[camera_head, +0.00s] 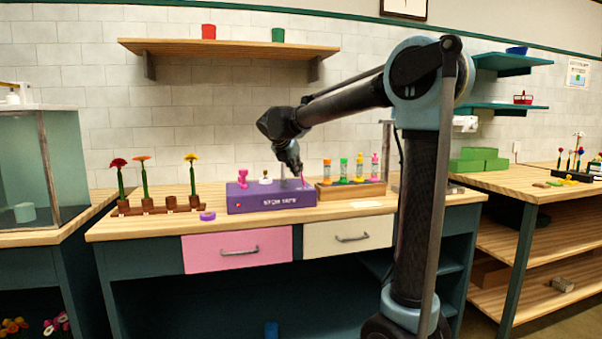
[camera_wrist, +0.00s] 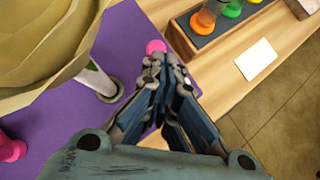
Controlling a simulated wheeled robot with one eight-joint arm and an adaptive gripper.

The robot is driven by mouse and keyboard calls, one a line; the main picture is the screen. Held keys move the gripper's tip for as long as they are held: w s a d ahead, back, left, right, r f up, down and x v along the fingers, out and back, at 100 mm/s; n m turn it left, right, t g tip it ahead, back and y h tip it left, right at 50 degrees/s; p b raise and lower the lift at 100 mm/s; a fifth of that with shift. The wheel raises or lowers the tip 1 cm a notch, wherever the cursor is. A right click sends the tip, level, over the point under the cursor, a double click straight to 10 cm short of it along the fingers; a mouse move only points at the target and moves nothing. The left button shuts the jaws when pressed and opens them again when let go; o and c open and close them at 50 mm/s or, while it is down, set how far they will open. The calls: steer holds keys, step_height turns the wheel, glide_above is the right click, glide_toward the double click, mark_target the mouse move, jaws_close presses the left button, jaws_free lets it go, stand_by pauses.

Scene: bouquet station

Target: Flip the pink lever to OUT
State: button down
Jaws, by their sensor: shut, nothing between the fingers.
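The purple box (camera_head: 270,197) with white lettering stands on the wooden workbench; its purple top (camera_wrist: 60,125) fills much of the wrist view. The pink lever (camera_head: 303,181) stands at the right end of the box top. Its round pink knob (camera_wrist: 155,46) shows just beyond my fingertips in the wrist view; its lower part is hidden by my fingers. My gripper (camera_head: 297,171) points down over that end of the box. In the wrist view my gripper (camera_wrist: 171,72) is shut and empty, its tips very close to the knob; contact cannot be told. The lever's OUT marking is not readable.
A pink knob-like piece (camera_head: 242,178) and a white one (camera_head: 265,177) stand on the box's left part. A wooden rack (camera_head: 350,191) of colourful tubes stands close on the right. A large beige rounded thing (camera_wrist: 45,40) is near my fingers. Potted flowers (camera_head: 145,180) stand left.

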steer(key=shift+w+d+r, duration=0.15)
steer(key=shift+d, duration=0.2)
stand_by(0.6)
steer(key=shift+r, duration=0.1)
steer(key=shift+r, duration=0.7)
steer(key=v, duration=1)
steer(key=shift+d+r, duration=0.15)
steer(key=shift+d, duration=0.05)
steer(key=shift+w, duration=0.15)
